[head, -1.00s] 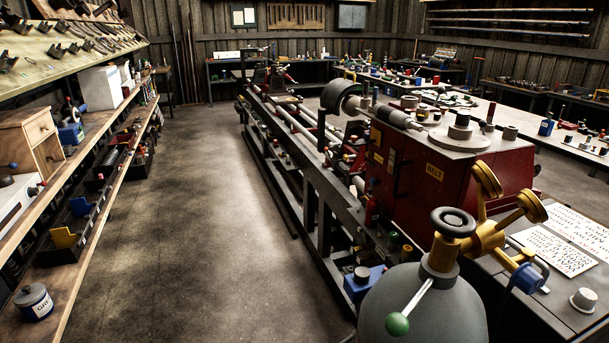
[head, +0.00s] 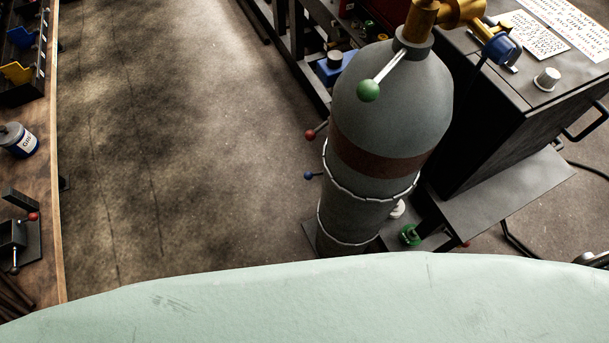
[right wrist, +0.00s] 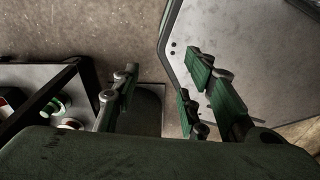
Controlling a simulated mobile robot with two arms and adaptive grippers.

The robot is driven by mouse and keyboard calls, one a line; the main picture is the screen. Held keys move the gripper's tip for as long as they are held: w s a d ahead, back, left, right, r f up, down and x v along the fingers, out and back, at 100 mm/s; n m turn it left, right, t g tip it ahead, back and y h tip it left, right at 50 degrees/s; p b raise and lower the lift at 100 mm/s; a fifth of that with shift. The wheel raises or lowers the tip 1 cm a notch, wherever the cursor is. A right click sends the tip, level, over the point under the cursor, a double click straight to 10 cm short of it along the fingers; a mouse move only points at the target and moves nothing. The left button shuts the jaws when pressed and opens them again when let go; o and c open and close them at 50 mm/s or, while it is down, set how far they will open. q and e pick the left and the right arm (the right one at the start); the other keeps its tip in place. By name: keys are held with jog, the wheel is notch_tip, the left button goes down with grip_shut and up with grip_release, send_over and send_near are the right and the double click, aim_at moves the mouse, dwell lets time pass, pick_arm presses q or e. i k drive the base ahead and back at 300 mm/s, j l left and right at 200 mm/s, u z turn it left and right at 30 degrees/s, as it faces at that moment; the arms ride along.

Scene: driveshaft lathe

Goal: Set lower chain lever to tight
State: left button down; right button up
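A grey gas cylinder (head: 390,105) with a brown band stands upright in the head view. An upper chain (head: 370,197) and a lower chain (head: 345,240) go around it. Two small levers stick out on its left side: a red-knobbed one (head: 310,134) and, lower, a blue-knobbed one (head: 308,175). The blue-knobbed one looks like the lower chain lever; whether it is tight cannot be told. My right gripper (right wrist: 158,90) shows in the right wrist view with its green-padded fingers apart and nothing seen between them. My left gripper is not in view.
A green-knobbed handle (head: 368,91) juts from the cylinder's top. A dark cabinet (head: 520,120) stands to its right, with a grey step (head: 500,195) below. A wooden shelf (head: 50,230) runs along the left. The floor (head: 190,150) between shelf and cylinder is clear.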

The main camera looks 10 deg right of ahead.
aim_at(308, 175)
jog(key=j+z, duration=0.15)
jog(key=z, duration=0.45)
jog(key=i+j+z, duration=0.15)
jog(key=j+z, duration=0.2)
jog(key=j, duration=0.5)
jog(key=j+z, duration=0.3)
jog(key=j, duration=1.25)
